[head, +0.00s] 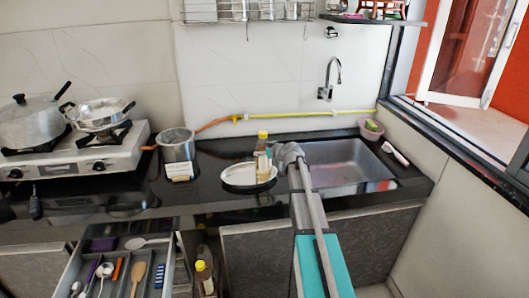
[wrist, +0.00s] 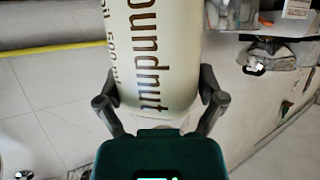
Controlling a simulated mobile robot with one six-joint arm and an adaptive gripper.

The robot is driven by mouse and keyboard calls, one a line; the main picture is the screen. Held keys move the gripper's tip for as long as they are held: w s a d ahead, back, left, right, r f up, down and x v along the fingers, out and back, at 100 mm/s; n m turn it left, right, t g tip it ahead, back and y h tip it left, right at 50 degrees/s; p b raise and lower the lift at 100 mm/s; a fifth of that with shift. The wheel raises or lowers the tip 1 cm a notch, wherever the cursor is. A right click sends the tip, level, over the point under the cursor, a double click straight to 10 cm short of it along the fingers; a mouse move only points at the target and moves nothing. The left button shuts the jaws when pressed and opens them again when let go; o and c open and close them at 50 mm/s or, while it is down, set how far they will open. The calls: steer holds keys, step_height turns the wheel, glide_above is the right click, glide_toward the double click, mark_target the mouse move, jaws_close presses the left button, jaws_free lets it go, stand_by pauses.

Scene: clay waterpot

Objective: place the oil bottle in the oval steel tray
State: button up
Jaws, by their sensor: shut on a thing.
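The oil bottle (head: 263,160) has a yellow cap and stands about upright in the head view. My gripper (head: 274,155) reaches it from the right and is shut on it. In the wrist view the pale bottle (wrist: 152,50), with brown "groundnut" lettering, sits between the two fingers of my gripper (wrist: 160,92). The oval steel tray (head: 233,182) lies on the black counter, left of the sink. The bottle's lower end overlaps the tray's right part in the head view. I cannot tell whether it touches the tray.
A steel sink (head: 345,165) is right of the tray. A steel pot (head: 177,146) and a gas stove (head: 80,155) with pans are to the left. An open cutlery drawer (head: 115,270) and another yellow-capped bottle (head: 203,278) are below the counter.

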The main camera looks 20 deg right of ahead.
steer(key=o, duration=1)
steer(key=p+v, duration=0.4)
steer(key=v, duration=0.8)
steer(key=shift+r+p, duration=0.1)
steer(key=shift+p, duration=0.3)
steer(key=s+a+f+g, duration=0.4)
steer(key=s+a, duration=0.1)
steer(key=a, duration=0.3)
steer(key=s+a+f+g, duration=0.3)
steer(key=s+a, duration=0.2)
steer(key=a, duration=0.3)
steer(key=s+a+f+m+g+h, duration=0.1)
steer(key=s+a+g, duration=0.1)
steer(key=s, duration=0.3)
steer(key=s+a+f+m+g+h, duration=0.1)
steer(key=s+a+f+g, duration=0.1)
steer(key=s, duration=0.3)
steer(key=s+a+f+m+g+h, duration=0.1)
steer(key=s+a+g+h, duration=0.1)
steer(key=s, duration=0.3)
steer(key=shift+s+f, duration=0.25)
